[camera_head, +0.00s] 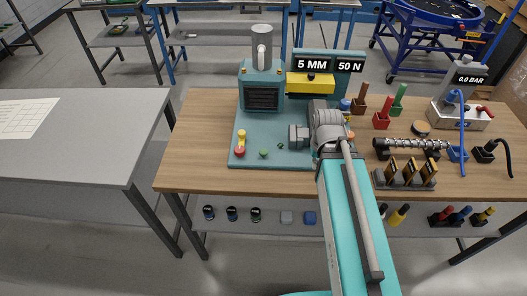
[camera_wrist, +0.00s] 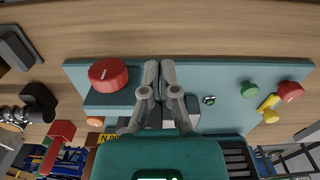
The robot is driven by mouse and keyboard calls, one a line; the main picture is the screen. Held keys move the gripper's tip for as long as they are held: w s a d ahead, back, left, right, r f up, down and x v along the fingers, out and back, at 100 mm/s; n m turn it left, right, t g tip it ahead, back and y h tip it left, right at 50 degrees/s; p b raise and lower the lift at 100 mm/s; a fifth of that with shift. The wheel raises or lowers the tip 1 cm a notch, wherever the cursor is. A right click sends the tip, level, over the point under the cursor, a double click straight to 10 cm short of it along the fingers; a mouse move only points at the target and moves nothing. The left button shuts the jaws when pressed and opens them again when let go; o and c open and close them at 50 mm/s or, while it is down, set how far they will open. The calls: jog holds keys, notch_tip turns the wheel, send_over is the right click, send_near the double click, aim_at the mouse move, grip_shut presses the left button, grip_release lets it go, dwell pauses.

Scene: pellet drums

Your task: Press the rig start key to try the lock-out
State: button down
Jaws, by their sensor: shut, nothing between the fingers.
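The teal rig stands on the wooden table, with a round green button (camera_head: 263,153) on its base plate, which also shows in the wrist view (camera_wrist: 249,90). I take this for the start key. A red mushroom button (camera_head: 240,152) and a yellow piece (camera_head: 241,135) sit left of it in the head view; the wrist view shows the red button (camera_wrist: 291,91) and yellow piece (camera_wrist: 268,105) too. A small dark-green fitting (camera_wrist: 209,100) lies between the green button and my gripper. My gripper (camera_wrist: 160,66) is shut and empty, over the plate, apart from the green button.
A red knob (camera_wrist: 108,73) on a teal block is close beside my fingers; my arm hides it in the head view. The rig's displays (camera_head: 330,65) read 5 MM and 50 N. Dark holders (camera_head: 405,177) stand right. The grey table (camera_head: 100,140) at left is mostly clear.

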jog(key=r+n, duration=0.1)
jog(key=n, duration=0.8)
send_over(262, 150)
jog(key=shift+w+g+h+p, duration=0.2)
jog(key=shift+g+h+p, duration=0.2)
jog(key=shift+p, duration=0.05)
jog(key=shift+a+n, duration=0.3)
jog(key=shift+n, duration=0.1)
jog(key=shift+f, duration=0.2)
jog(key=f+b, duration=0.6)
jog(key=b, duration=0.1)
jog(key=shift+s+d+f, duration=0.2)
jog(key=shift+d+f, duration=0.1)
